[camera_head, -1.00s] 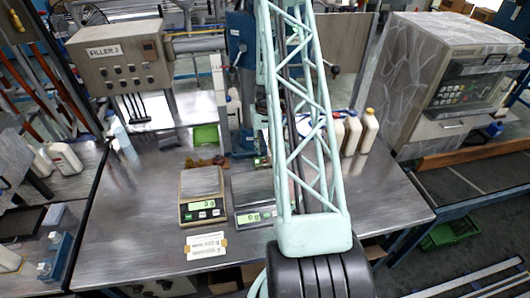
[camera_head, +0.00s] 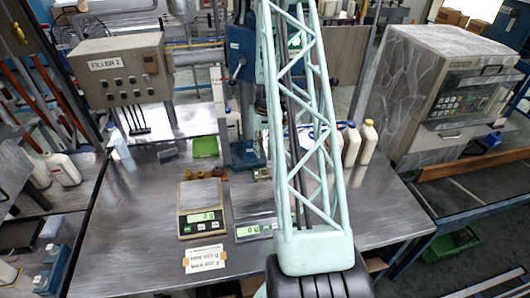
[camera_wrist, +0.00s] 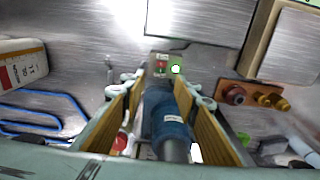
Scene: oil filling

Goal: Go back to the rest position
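My arm's pale green lattice link crosses the middle of the head view and hides my gripper there. In the wrist view my gripper (camera_wrist: 165,112) shows two yellow-padded fingers spread apart. The blue column (camera_wrist: 168,115) of the filling station shows between them, seemingly beyond the fingers, and I see nothing gripped. The same blue station (camera_head: 241,90) stands at the back of the bench in the head view.
Two scales, one left (camera_head: 201,206) and one partly behind my arm (camera_head: 252,227), sit on the steel bench (camera_head: 130,235). White bottles (camera_head: 366,140) stand right of my arm. A blue hose (camera_wrist: 40,112) lies near a bottle (camera_wrist: 22,68). The front-left bench is clear.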

